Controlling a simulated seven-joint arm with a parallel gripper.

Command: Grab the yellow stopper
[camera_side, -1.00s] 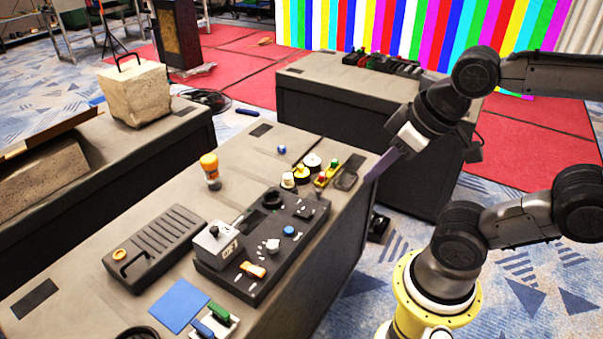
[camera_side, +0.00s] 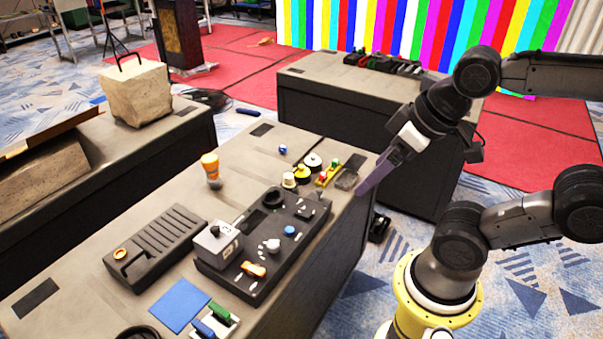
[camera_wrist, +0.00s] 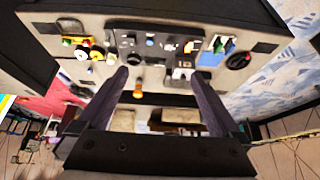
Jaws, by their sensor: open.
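The yellow stopper (camera_side: 302,174) appears to be the small round yellow piece with a white top, standing among similar round pieces near the right edge of the grey table in the side view.
A white round piece (camera_side: 313,161) and a yellow tray with red and green knobs (camera_side: 328,173) stand close to the stopper. A black control panel (camera_side: 262,268) lies nearer the camera. An orange-topped bottle (camera_side: 209,167) stands left. The table top (camera_side: 245,160) between is mostly clear.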

